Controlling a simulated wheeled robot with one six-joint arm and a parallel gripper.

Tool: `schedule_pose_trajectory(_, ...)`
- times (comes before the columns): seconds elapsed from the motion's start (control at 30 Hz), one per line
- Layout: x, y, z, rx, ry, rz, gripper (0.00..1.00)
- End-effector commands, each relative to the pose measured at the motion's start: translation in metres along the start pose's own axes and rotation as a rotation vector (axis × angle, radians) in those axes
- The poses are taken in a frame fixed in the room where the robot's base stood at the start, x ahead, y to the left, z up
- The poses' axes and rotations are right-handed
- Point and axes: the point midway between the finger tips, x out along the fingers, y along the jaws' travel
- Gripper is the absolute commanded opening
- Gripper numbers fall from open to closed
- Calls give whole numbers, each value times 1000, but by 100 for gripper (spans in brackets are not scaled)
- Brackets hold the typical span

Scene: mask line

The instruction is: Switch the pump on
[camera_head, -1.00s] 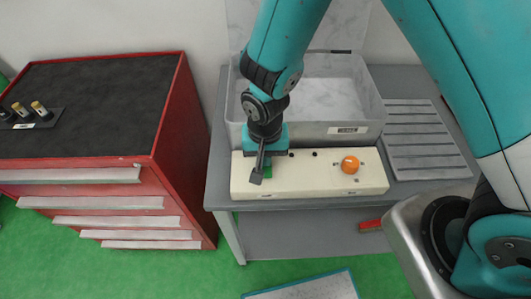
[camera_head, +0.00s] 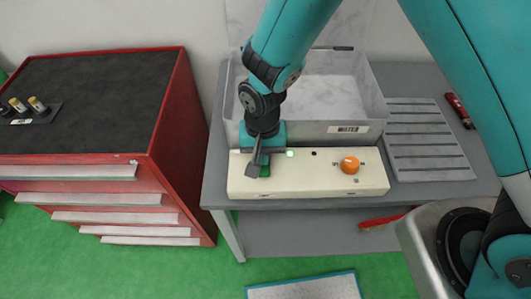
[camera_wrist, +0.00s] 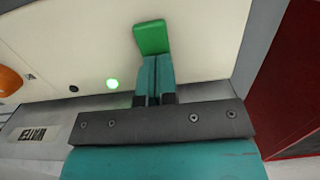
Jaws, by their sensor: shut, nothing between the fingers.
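A cream control panel (camera_head: 310,182) lies along the front of the bench. It carries a green switch (camera_head: 265,170), a lit green lamp (camera_head: 290,154) and an orange knob (camera_head: 350,165). My gripper (camera_head: 256,163) is over the left end of the panel, by the switch. In the wrist view my gripper (camera_wrist: 153,82) is shut and empty, its tips close against the near end of the green switch (camera_wrist: 151,37); I cannot tell if they touch. The lamp (camera_wrist: 113,84) glows beside the fingers in that view.
A grey tank (camera_head: 352,140) labelled WATER stands behind the panel, with a ribbed grey drainer (camera_head: 428,140) to its right. A red drawer cabinet (camera_head: 182,140) stands left of the bench. A red tool (camera_head: 459,109) lies on the right side of the bench.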

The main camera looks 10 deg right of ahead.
Motion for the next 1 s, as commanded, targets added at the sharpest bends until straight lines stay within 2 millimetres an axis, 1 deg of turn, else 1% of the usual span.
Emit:
schedule_pose_trajectory(0.03,12,4,0,1,0,9,0)
schedule_pose_trajectory(0.07,13,4,0,1,0,9,0)
schedule_pose_trajectory(0.27,12,4,2,0,1,10,0)
schedule_pose_trajectory(0.63,8,3,19,-1,-12,11,0)
schedule_pose_trajectory(0.87,7,2,22,-6,-18,13,0)
schedule_pose_trajectory(1.0,-1,2,21,-5,-16,13,0)
